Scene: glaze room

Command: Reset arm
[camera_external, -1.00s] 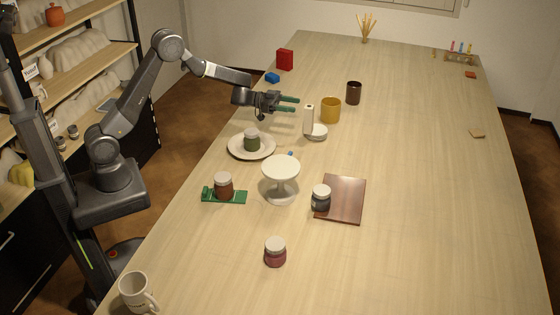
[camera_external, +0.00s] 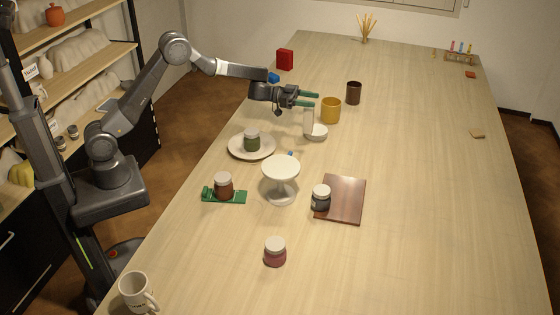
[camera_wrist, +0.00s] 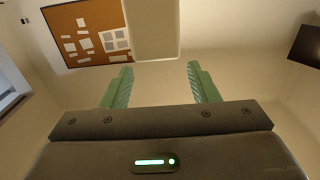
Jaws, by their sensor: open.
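My gripper (camera_external: 316,99) is open and level over the table's left half, its green fingers pointing right. Its fingers also show apart in the wrist view (camera_wrist: 160,72), with nothing between the tips. In the external view it overlaps the top of a white upright piece (camera_external: 308,122), beside a low white round dish (camera_external: 318,132). I cannot tell whether they touch. A yellow mug (camera_external: 330,109) stands just right of the fingers. A pale block-like shape (camera_wrist: 152,28) fills the top middle of the wrist view; I cannot tell what it is.
A plate (camera_external: 237,149) with a green jar, a white cake stand (camera_external: 281,168), a brown jar (camera_external: 223,187) on a green holder and a dark board (camera_external: 346,203) stand nearer. A dark brown cup (camera_external: 353,92) and red block (camera_external: 285,60) stand farther back. The table's right side is mostly clear.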

